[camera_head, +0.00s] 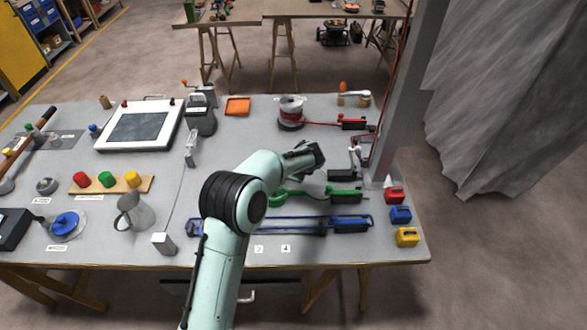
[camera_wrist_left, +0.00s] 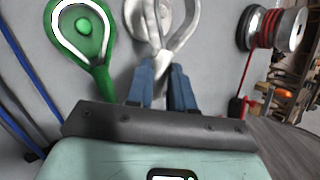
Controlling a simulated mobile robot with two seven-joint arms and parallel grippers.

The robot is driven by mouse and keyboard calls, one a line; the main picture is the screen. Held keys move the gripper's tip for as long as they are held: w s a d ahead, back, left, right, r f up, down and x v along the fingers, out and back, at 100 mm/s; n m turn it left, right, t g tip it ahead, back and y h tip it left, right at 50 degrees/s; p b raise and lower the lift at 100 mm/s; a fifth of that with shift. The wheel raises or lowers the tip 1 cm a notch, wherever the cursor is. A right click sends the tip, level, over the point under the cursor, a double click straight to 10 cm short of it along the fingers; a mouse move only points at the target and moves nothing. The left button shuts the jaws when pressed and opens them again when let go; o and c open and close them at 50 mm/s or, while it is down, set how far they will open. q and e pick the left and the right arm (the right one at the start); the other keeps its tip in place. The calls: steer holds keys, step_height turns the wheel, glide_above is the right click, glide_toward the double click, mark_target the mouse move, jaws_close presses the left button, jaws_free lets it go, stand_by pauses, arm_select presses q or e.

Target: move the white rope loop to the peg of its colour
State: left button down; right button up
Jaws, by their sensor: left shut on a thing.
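The white rope loop (camera_wrist_left: 185,32) shows in the left wrist view, with its narrow neck between the blue fingers of my left gripper (camera_wrist_left: 164,82). My left gripper is shut on it. A pale round peg or cleat (camera_wrist_left: 148,18) lies beside and partly under the loop; I cannot tell whether the loop is around it. In the head view my left gripper (camera_head: 316,155) is over the right half of the table and hides the loop. My right gripper is not in view.
A metal spool (camera_head: 290,112) with red rope stands behind my gripper. Blue rope (camera_head: 280,219) runs along the front. Red (camera_head: 395,195), blue (camera_head: 400,215) and yellow (camera_head: 407,237) blocks line the right edge, near a grey post (camera_head: 405,90). A jug (camera_head: 134,212) stands left.

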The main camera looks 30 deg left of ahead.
arm_select(q)
steer(key=shift+f, duration=0.4)
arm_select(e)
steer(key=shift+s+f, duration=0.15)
arm_select(q)
steer(key=shift+f, duration=0.3)
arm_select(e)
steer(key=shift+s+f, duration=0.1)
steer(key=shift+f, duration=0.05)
arm_select(q)
steer(key=shift+f+b, duration=0.75)
steer(key=shift+f, duration=0.6)
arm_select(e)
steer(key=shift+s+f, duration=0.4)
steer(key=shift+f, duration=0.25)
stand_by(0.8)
arm_select(q)
steer(key=c, duration=0.5)
jaws_free()
steer(key=shift+r, duration=0.1)
step_height(320, 180, up, 8)
steer(key=p, duration=0.3)
steer(key=shift+p, duration=0.3)
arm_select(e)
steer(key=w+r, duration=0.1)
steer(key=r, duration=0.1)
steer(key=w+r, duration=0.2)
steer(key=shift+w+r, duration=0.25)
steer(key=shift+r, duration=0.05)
